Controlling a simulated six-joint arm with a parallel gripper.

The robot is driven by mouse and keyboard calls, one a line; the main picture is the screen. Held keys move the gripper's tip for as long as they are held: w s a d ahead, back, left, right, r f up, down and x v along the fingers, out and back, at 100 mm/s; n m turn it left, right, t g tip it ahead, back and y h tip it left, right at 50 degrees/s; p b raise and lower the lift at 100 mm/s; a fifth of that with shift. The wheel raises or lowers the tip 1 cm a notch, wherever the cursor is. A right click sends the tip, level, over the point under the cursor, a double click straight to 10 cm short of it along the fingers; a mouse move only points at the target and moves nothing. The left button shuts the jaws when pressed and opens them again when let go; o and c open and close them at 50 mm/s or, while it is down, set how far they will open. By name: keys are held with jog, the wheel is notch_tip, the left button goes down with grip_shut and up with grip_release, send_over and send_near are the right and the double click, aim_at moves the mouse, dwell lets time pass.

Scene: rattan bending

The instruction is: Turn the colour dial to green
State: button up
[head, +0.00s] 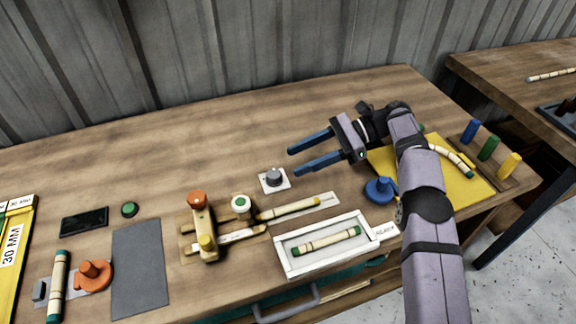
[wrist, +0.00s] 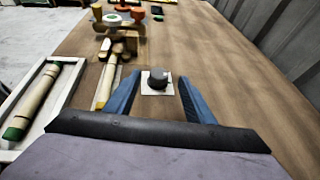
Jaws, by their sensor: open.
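A grey round knob (head: 274,176) on a small white square plate stands on the workbench; it looks like the dial. In the wrist view the knob (wrist: 157,81) shows between my two blue fingers, beyond the palm. No colour marks on its plate can be made out, so its setting cannot be told. My gripper (head: 295,160) is open and empty, pointing left. Its fingers appear above the bench, near the knob but apart from it.
A white tray (head: 287,264) holding a rattan piece lies in front. A blue knobbed disc (head: 380,191) and a yellow mat (head: 462,188) are at right. The bench behind the dial is clear.

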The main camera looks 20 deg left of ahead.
notch_tip(320, 180, up, 13)
jog(key=s+d+m+y+p, duration=0.2)
jog(key=m+p, duration=0.1)
jog(key=p, duration=0.9)
jog(key=m+t+y, duration=0.1)
jog(key=m+t, duration=0.3)
send_near(280, 174)
jog(key=s+a+r, duration=0.1)
jog(key=s, duration=0.1)
jog(key=s+a+r, duration=0.1)
jog(key=s, duration=0.1)
jog(key=shift+a+r, duration=0.3)
jog(key=shift+w+d+f+t, duration=0.15)
jog(key=shift+w+f+t, duration=0.7)
jog(key=shift+f, duration=0.3)
jog(key=shift+w+f+n+h, duration=0.3)
jog(key=shift+w+n, duration=0.05)
jog(key=shift+n, duration=0.35)
jog(key=shift+s+a+f+p, duration=0.1)
jog(key=shift+s+a+p, duration=0.05)
jog(key=shift+a+p, duration=0.2)
jog(key=shift+p+x, duration=1.1)
jog(key=shift+x, duration=2.15)
jog(key=shift+c, duration=0.3)
